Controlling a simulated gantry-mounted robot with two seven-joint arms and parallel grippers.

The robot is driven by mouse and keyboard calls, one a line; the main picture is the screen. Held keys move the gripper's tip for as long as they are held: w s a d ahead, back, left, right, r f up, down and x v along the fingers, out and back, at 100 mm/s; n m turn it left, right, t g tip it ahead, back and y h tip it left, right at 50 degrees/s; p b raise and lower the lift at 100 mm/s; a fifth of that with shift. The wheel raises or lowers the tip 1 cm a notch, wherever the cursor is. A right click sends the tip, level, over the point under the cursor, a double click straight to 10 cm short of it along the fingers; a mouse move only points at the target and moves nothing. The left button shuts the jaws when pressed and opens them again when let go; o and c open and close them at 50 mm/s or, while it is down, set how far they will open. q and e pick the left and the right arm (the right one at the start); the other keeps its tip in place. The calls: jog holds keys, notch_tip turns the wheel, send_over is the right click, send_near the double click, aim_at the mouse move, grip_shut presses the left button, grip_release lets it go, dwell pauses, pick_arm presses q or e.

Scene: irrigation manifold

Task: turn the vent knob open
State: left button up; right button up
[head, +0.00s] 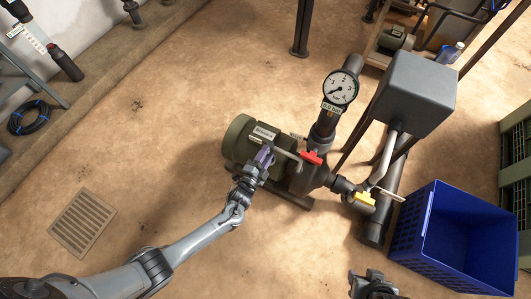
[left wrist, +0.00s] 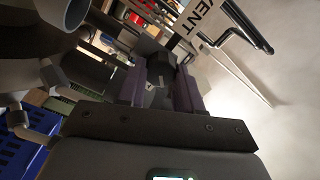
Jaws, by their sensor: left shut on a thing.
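My left gripper (head: 265,156) is at the top of the dark green pump motor, beside the pipework. In the left wrist view its purple fingers (left wrist: 161,88) are shut on a small dark knob (left wrist: 183,66), largely hidden by the fingers. A white label reading VENT (left wrist: 203,27) is close to the fingers at the upper right. In the head view the knob is hidden behind the gripper. My right gripper (head: 373,285) shows only in part at the bottom edge; whether its jaws are open is unclear.
A red valve handle (head: 311,158) and a yellow one (head: 365,198) are on the pipework to the right. A pressure gauge (head: 340,88) stands above. A grey box (head: 415,92) and a blue crate (head: 412,236) stand farther right. The floor at left is mostly clear.

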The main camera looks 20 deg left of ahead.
pick_arm(q)
jog(key=shift+f+m+p, duration=0.1)
jog(key=shift+m+p, duration=0.85)
jog(key=shift+m, duration=3.25)
jog(key=o, duration=1)
jog(key=shift+o, duration=0.2)
jog(key=shift+s, duration=0.15)
